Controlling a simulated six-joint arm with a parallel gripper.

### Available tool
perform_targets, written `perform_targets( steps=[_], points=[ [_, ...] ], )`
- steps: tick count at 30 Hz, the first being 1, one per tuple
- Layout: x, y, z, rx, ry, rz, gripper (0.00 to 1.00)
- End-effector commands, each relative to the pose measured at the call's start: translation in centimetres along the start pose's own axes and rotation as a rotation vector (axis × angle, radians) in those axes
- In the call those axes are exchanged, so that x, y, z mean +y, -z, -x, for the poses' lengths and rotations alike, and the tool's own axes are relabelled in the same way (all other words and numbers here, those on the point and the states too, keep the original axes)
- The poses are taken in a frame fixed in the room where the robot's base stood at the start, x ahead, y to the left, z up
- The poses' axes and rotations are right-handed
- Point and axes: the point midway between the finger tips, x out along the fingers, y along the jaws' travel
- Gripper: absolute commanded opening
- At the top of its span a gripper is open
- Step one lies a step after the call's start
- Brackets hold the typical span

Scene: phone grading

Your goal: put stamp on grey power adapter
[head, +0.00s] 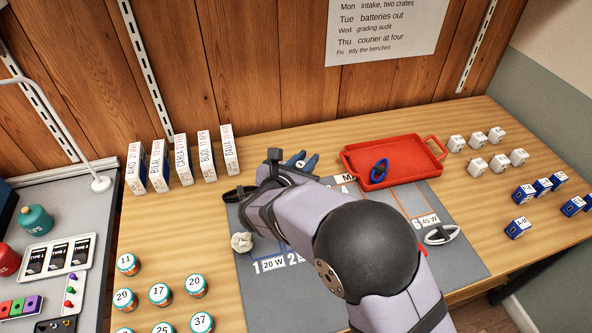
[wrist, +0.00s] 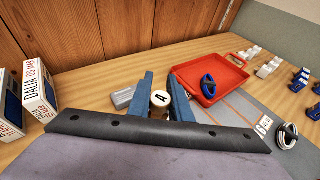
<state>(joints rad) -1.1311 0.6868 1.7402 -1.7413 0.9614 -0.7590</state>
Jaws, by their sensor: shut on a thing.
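In the wrist view, my gripper (wrist: 161,100) has its two blue fingers closed on the stamp (wrist: 160,97), a small round thing with a white top and a black mark. The stamp looks upright. A grey block (wrist: 123,98), which looks like the grey power adapter, lies just left of and beyond the left finger. I cannot tell whether the stamp touches anything below. In the head view, my gripper (head: 301,161) is near the back edge of the grey mat, left of the red tray. My arm hides much of the mat, and I cannot make out the adapter there.
The red tray (head: 405,179) holds a blue cable coil (head: 379,170). The grey mat (head: 460,262) has numbered outlined places; a white cable coil (head: 442,235) lies on its right. A black coil (head: 238,194) lies left. White boxes (head: 182,166) stand behind, and numbered jars (head: 160,294) stand front left.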

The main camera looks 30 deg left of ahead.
Motion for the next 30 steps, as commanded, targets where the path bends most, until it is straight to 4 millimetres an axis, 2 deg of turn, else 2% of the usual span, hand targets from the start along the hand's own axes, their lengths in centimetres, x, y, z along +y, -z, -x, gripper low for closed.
perform_targets(
  steps=[1,3,7,12,18,30],
  points=[
    [1.3,-0.7,-2.0,-0.005,-0.041,0.008,0.0],
    [3.1,-2.4,-4.0,-0.006,-0.106,0.031,0.0],
    [5.6,-5.4,-6.8,-0.005,-0.208,0.07,0.0],
    [7.2,-8.3,-8.8,-0.003,-0.294,0.1,0.0],
    [8.0,-10.2,-9.8,-0.001,-0.342,0.119,0.0],
    [8.0,-6.1,-11.2,0.003,-0.341,0.126,0.0]
  ],
)
